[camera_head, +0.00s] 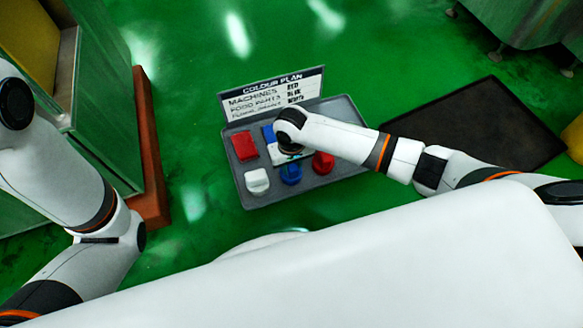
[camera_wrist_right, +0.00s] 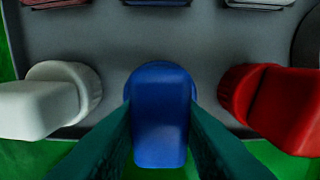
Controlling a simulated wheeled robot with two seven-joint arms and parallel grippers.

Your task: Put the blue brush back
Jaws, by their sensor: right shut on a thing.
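A blue brush (camera_head: 291,173) stands at the front middle of the grey tray (camera_head: 252,200), partly under my right wrist in the head view. In the right wrist view my right gripper (camera_wrist_right: 160,130) is shut on this blue brush (camera_wrist_right: 160,95), one finger on each side of it. The brush is over or on the tray's front part; I cannot tell whether it touches the tray. A white brush (camera_wrist_right: 45,100) is to its left and a red brush (camera_wrist_right: 275,100) to its right. My left gripper is out of the head view; only its arm shows.
A colour plan sign (camera_head: 270,92) stands at the tray's back edge. A red block (camera_head: 243,147) and a blue block (camera_head: 268,133) sit in the back row. A dark mat (camera_head: 480,125) lies to the right, a cabinet (camera_head: 100,110) to the left.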

